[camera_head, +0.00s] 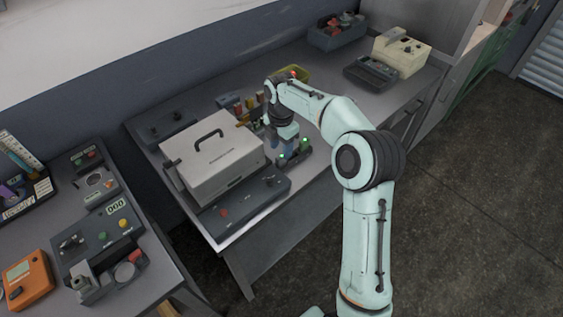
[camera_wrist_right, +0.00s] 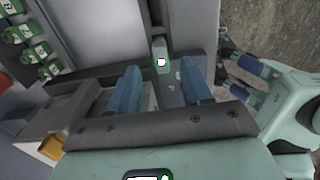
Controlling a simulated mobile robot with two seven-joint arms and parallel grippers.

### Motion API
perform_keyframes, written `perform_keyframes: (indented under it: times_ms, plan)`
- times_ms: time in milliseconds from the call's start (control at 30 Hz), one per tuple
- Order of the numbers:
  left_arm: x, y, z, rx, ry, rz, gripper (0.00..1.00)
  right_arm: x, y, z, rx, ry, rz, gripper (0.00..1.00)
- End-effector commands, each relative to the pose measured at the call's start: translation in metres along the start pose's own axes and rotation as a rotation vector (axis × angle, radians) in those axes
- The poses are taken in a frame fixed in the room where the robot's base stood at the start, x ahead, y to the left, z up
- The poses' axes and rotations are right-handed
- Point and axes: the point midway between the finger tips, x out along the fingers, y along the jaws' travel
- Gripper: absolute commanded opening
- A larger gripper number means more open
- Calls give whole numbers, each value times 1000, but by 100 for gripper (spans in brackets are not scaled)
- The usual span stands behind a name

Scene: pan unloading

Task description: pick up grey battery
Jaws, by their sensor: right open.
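My right gripper (camera_head: 280,141) is open above the work table, beside the white case, in the head view. Its two blue fingers (camera_wrist_right: 160,92) show apart in the wrist view. A dark charger-like device with green lights (camera_head: 293,155) is just below and right of it in the head view. In the wrist view a pale grey block with a green-edged light (camera_wrist_right: 161,57) lies beyond the gap between the fingers. It may be the grey battery, but I cannot tell for sure. My left gripper (camera_wrist_right: 238,78) shows at the right of the wrist view, its fingers apart.
The white case with a black handle (camera_head: 212,155) stands close left of the right gripper. A dark control panel (camera_head: 245,208) lies along the table's front. A yellow-green bin (camera_head: 295,75) is behind the gripper. A cream device (camera_head: 402,50) is far right. Table right of the arm is mostly clear.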

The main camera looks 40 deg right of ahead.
Motion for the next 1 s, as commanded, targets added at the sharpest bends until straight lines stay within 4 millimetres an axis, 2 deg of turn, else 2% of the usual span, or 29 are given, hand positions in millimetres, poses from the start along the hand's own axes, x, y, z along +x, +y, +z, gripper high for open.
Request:
perform_keyframes:
  times_ms: [400, 667, 700, 833, 1000]
  plan:
    - [8, -4, 5, -2, -6, -2, 95, 49, -4, 1, 1, 0, 0, 49]
    - [7, -4, 5, -2, -6, -2, 95, 52, -3, 0, 1, -1, 2, 49]
    - [7, -4, 5, -2, -6, -2, 95, 52, -3, 0, 1, -1, 3, 42]
    - [7, -4, 5, -2, -6, -2, 95, 52, -3, 0, 1, -1, 3, 0]
    - [7, -4, 5, -2, -6, -2, 95, 51, -3, 0, 1, -1, 3, 0]
